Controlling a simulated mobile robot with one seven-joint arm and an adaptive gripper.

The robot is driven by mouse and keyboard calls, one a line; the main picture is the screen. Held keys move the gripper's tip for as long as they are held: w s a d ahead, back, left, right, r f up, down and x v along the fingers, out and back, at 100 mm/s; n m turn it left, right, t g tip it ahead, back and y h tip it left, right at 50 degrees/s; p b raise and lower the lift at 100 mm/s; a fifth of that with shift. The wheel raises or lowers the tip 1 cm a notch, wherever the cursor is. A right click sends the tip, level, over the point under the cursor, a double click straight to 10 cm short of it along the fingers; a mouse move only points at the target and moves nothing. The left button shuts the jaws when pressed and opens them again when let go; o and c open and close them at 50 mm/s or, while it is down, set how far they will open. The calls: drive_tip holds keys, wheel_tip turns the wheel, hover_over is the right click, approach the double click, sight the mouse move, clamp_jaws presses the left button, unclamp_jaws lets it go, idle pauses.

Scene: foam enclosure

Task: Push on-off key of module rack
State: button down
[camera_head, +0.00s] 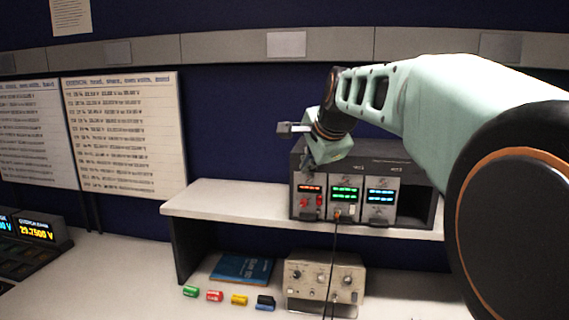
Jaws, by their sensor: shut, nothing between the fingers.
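The module rack (432,176) is a dark box standing on the white shelf right of centre. Its left module (299,181) has a red display and red parts below it. A black cable hangs from the middle module. The on-off key is too small to make out for certain. My gripper (308,166) is shut and empty, pointing down in front of the rack's upper left part. It hides part of that corner; I cannot tell whether it touches.
The white shelf (225,203) is clear left of the rack. Below it are a beige instrument (325,281) with knobs, a blue book (241,269) and several small coloured blocks. A console (36,232) stands at far left. Printed boards (126,135) hang behind.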

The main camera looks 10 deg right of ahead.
drive_tip(key=shift+w, duration=0.1)
drive_tip(key=shift+w+d, duration=0.15)
drive_tip(key=shift+w, duration=0.15)
drive_tip(key=shift+w+d+p, duration=0.15)
drive_tip(key=shift+w+p, duration=0.2)
drive_tip(key=shift+p, duration=0.1)
idle(0.7)
drive_tip(key=shift+s, duration=0.1)
idle(0.4)
drive_tip(key=shift+s+a+b, duration=0.25)
drive_tip(key=shift+s+b, duration=0.15)
drive_tip(key=shift+s, duration=0.25)
